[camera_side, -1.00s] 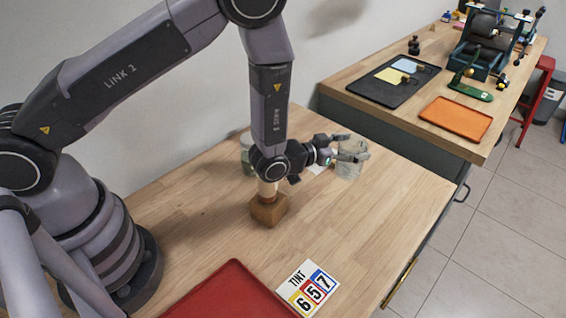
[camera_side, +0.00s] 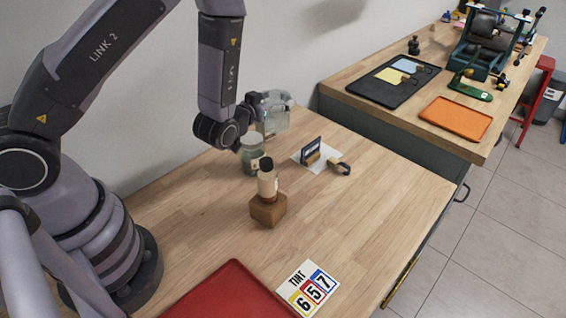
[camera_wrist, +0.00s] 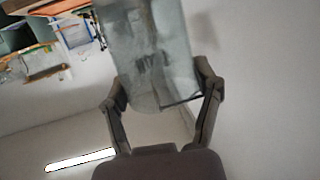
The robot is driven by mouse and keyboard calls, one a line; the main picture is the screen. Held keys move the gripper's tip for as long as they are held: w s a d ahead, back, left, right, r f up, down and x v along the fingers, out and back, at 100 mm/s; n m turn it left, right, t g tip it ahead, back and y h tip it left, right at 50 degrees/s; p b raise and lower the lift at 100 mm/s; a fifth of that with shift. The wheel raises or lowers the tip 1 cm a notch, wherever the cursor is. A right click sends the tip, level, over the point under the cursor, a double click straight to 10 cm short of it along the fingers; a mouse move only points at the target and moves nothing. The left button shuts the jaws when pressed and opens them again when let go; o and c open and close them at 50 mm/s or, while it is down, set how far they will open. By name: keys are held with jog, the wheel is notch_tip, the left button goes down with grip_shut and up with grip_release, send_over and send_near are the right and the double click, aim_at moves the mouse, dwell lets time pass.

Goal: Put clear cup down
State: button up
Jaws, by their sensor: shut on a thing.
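My gripper (camera_wrist: 162,92) is shut on the clear cup (camera_wrist: 150,50), which fills the upper middle of the wrist view between the two fingers. In the side view the clear cup (camera_side: 273,112) is at the back of the wooden table, near the wall, and looks raised above the tabletop. The arm's wrist partly hides my gripper there. The cup looks see-through and greyish.
A greenish glass jar (camera_side: 252,155) stands just in front of my gripper. The right-front tabletop (camera_side: 370,210) is clear.

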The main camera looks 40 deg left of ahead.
jog(key=s+a+f+n+g+y, duration=0.3)
jog(key=s+a+n+y, duration=0.2)
jog(key=s+a, duration=0.15)
jog(key=s+a+f+n+g+y, duration=0.4)
jog(key=s+a+y, duration=0.1)
jog(key=s+a, duration=0.15)
jog(key=f, duration=0.5)
jog(key=a+f, duration=0.1)
jog(key=f, duration=0.1)
jog(key=shift+s+f, duration=0.2)
jog(key=shift+f, duration=0.35)
jog(key=shift+d+f, duration=0.1)
jog(key=shift+f, duration=0.05)
jog(key=o, duration=1.1)
